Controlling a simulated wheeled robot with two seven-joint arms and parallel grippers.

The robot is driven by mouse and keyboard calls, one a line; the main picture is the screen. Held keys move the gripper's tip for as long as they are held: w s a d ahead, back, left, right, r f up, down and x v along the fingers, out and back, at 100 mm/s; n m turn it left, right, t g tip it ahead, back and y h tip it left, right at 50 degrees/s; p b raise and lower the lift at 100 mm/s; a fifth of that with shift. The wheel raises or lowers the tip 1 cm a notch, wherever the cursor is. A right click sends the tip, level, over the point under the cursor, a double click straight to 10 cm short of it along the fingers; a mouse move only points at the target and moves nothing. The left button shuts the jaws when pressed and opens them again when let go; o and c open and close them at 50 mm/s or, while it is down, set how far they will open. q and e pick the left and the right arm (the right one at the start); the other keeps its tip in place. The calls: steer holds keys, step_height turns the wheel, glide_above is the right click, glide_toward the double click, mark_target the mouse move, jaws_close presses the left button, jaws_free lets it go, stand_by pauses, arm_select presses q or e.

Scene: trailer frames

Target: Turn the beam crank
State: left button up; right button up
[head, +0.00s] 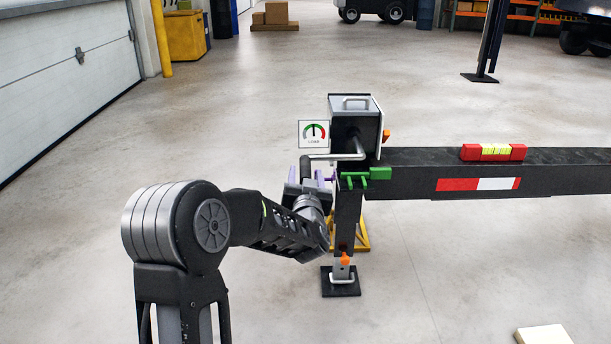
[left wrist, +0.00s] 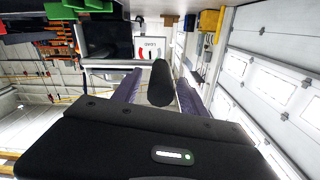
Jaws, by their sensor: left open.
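The beam crank (head: 345,156) is a bent metal rod on the end of the dark beam (head: 420,180). Its black handle (head: 305,168) hangs at the left end of the rod. My left gripper (head: 311,179), with purple fingers, is open at the handle. In the left wrist view the handle (left wrist: 160,84) lies between the spread fingers of my left gripper (left wrist: 158,92), with gaps visible on both sides. The crank rod shows beyond it (left wrist: 108,63). A small gauge sign (head: 313,133) stands behind the crank. My right gripper is not in view.
A red level (head: 493,152) lies on the beam. A green bracket (head: 378,174) sits near the crank. The beam's leg stands on a dark foot plate (head: 341,284) with an orange-topped pin. Open floor surrounds it; a white garage door (head: 60,75) is at left.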

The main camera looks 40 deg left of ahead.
arm_select(q)
steer(key=shift+x, duration=0.75)
jaws_close()
stand_by(0.9)
